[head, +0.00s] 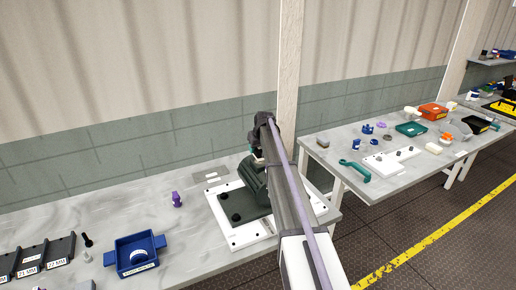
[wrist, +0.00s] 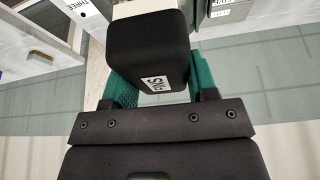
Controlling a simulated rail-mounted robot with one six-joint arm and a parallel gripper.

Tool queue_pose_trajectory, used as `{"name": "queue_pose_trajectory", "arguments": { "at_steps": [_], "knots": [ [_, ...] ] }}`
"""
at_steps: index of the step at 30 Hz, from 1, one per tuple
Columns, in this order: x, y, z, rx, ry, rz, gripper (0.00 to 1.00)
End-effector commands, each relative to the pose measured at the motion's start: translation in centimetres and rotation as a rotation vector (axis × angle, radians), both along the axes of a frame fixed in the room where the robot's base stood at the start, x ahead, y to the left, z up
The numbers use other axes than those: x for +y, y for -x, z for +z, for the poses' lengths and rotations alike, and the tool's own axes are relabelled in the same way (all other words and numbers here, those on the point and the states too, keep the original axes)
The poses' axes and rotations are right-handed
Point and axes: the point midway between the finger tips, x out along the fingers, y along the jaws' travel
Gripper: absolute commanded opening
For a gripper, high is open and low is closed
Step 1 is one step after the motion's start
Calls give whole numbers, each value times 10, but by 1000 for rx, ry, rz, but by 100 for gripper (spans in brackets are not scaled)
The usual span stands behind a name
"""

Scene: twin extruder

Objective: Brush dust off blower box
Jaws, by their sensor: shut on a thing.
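My gripper (head: 258,154) is at the far end of my arm, above the back of the near table in the head view. In the wrist view its teal fingers are shut on a black block with a white label (wrist: 150,55); the label's text is too small to read surely. A pale piece (wrist: 127,9) shows behind the block; I cannot tell if it is brush bristles. Below my gripper, a dark green unit with black knobs (head: 241,206) sits on a white plate (head: 218,212), partly hidden by my arm. I cannot tell which thing is the blower box, and no dust is discernible.
A blue bin (head: 133,256), a purple piece (head: 177,200) and a labelled black rack (head: 38,262) are on the near table (head: 130,205). A second table (head: 340,148) at right holds a teal wrench (head: 354,170) and several small parts. A post (head: 289,60) stands behind my gripper.

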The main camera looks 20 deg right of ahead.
Motion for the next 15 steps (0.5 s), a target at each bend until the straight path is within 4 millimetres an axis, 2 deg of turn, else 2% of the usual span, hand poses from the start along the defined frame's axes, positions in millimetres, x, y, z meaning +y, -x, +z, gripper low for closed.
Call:
{"name": "queue_pose_trajectory", "arguments": {
  "at_steps": [15],
  "knots": [
    [0, 0, -12, 0, 0, 0, 28]
  ]
}}
